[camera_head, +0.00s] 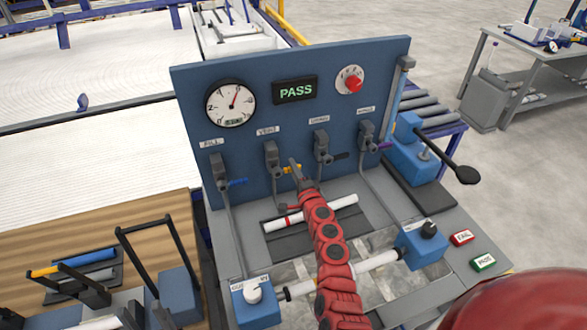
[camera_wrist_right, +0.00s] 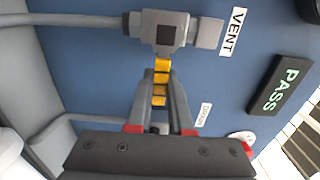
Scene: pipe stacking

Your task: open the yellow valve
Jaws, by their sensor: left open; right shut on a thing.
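The yellow valve sits under the VENT label on the blue panel. Its grey body (camera_head: 271,153) carries a yellow lever (camera_head: 291,169) that points sideways to the right. The right wrist view shows the yellow lever (camera_wrist_right: 161,78) running out from the grey valve body (camera_wrist_right: 164,33). My right gripper (camera_head: 296,174) is at the lever on the end of the red arm. In the right wrist view its two grey fingers (camera_wrist_right: 161,88) are shut on the yellow lever, one on each side. My left gripper is not in view.
Valves with blue (camera_head: 237,182), black (camera_head: 341,156) and purple (camera_head: 385,145) levers flank it. A gauge (camera_head: 231,103), a PASS display (camera_head: 295,90) and a red knob (camera_head: 353,83) are above. A white pipe (camera_head: 341,204) lies below, partly behind my arm.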

